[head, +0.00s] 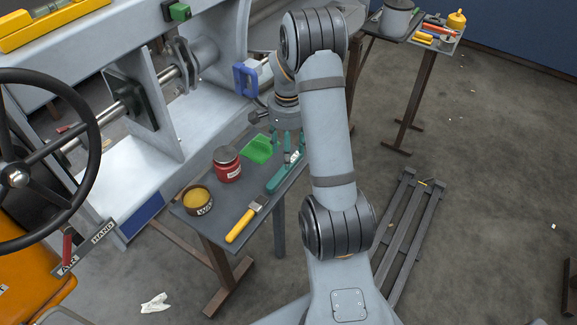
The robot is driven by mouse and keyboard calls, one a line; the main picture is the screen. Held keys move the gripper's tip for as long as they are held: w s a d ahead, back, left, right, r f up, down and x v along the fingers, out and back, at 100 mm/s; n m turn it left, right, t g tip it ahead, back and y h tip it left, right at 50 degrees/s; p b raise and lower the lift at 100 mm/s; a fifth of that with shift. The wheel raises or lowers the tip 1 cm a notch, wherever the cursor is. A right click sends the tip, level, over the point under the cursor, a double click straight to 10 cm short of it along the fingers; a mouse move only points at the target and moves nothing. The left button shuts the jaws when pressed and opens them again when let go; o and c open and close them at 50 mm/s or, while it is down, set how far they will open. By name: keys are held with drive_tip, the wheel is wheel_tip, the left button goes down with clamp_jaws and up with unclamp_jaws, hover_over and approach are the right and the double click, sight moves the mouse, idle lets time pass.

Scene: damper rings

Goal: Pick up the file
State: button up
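My gripper (287,147) points down over the back right of the small grey bench (190,217). Its fingers look spread apart. Just below it lies a long teal tool (277,181), partly hidden by the fingers and my arm. I cannot tell whether the fingers touch it. No thing shows clearly as a file. A yellow-handled tool (239,226) with a pale, flat end lies at the bench's front edge and looks like a brush or scraper. More handled tools (432,31) lie on a far table, too small to make out.
A red tin (227,164), an open tin of yellow wax (198,199) and a green object (258,149) stand on the bench. A blue-handled part (245,81) of the machine (132,182) is close left of my wrist. A metal frame (405,235) lies on the floor.

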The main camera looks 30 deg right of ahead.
drive_tip(key=shift+d+f, duration=0.15)
drive_tip(key=shift+f, duration=0.75)
wheel_tip(320, 180, down, 5)
drive_tip(key=shift+f+p, duration=0.1)
drive_tip(key=shift+p, duration=0.55)
drive_tip(key=shift+c, duration=0.5)
clamp_jaws()
